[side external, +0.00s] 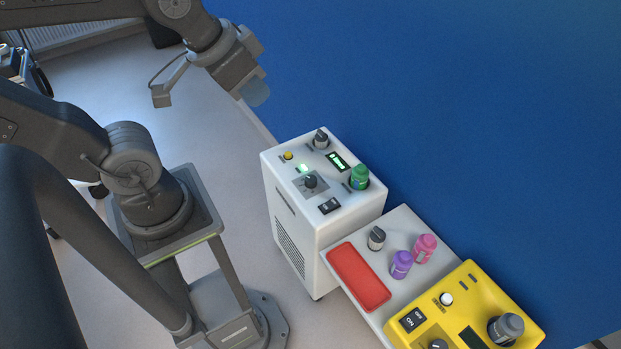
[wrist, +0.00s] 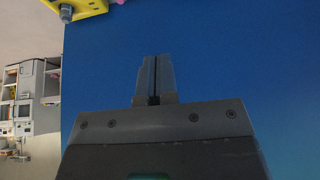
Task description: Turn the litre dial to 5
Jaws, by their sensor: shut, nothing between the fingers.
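The white machine (side external: 290,215) stands right of my arm's base in the side view. On its top is a dark round dial (side external: 310,182) on a grey square plate, which looks like the litre dial. Its pointer and numbers are too small to read. My gripper (side external: 257,93) is up in the air, above and to the left of the machine, well apart from the dial. In the wrist view my gripper (wrist: 156,75) has its two fingers together, with nothing between them, against the blue background. The dial does not show in the wrist view.
The machine top also holds a lit green display (side external: 338,161), a yellow button (side external: 288,156), a black switch (side external: 329,206), a grey-topped item (side external: 321,139) and a green-capped bottle (side external: 360,177). Beside it are a red tray (side external: 358,278), small bottles (side external: 401,264) and a yellow device (side external: 470,310).

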